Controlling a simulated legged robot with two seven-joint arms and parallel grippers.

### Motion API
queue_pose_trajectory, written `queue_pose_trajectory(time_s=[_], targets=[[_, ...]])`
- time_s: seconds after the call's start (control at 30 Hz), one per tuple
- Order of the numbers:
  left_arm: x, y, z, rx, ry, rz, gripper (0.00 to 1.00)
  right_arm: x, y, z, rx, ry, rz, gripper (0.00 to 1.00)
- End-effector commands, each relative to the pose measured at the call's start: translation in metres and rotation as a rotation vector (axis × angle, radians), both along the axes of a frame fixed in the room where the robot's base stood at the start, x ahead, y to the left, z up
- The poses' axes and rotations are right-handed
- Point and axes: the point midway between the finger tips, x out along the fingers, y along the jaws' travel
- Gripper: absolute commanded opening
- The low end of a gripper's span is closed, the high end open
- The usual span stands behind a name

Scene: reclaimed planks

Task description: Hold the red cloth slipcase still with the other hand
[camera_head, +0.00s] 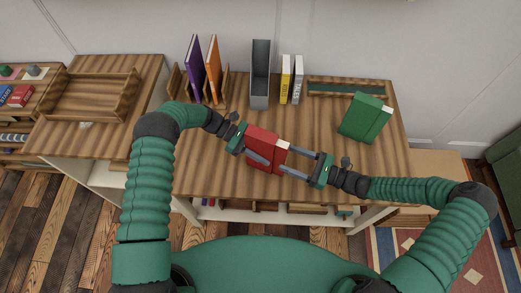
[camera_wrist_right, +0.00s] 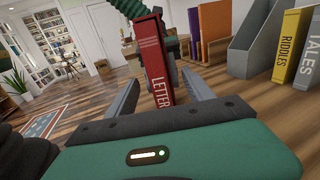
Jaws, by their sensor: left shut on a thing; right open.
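The red cloth slipcase (camera_head: 262,140) is held upright just above the middle of the wooden desk. A pale strip shows at its right end. My right gripper (camera_head: 287,160) is open at the right end. In the right wrist view its two fingers (camera_wrist_right: 160,92) stand either side of the lettered face, with gaps visible.
Purple (camera_head: 193,68) and orange (camera_head: 212,68) books stand in a wooden rack at the back. A grey file box (camera_head: 260,75) and yellow (camera_head: 285,80) and white (camera_head: 297,80) books stand beside it. A green box-like item (camera_head: 362,117) sits at right. The desk's front is clear.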

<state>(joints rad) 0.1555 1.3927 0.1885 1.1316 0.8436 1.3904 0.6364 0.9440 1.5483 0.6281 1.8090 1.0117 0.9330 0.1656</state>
Motion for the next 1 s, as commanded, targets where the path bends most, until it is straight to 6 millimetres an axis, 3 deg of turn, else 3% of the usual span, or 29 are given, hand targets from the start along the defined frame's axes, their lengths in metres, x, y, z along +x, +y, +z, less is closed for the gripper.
queue_pose_trajectory(time_s=[0.13, 0.3, 0.5, 0.7, 1.0], targets=[[0.001, 0.001, 0.000, 0.003, -0.002, 0.002, 0.00, -0.009, -0.026, 0.000, -0.003, -0.001, -0.002, 0.61], [0.001, 0.001, 0.000, 0.002, -0.002, 0.003, 0.00, -0.015, -0.041, 0.000, 0.000, -0.001, 0.000, 0.61], [0.001, 0.001, 0.000, 0.001, -0.003, 0.002, 0.00, -0.015, -0.041, 0.000, 0.000, 0.000, 0.001, 0.62], [0.001, 0.001, 0.000, 0.002, -0.003, 0.002, 0.00, -0.016, -0.041, 0.000, 0.000, 0.000, 0.001, 0.86], [0.001, 0.001, 0.000, 0.002, -0.003, 0.002, 0.00, -0.016, -0.043, -0.001, -0.002, 0.001, 0.000, 0.86]])
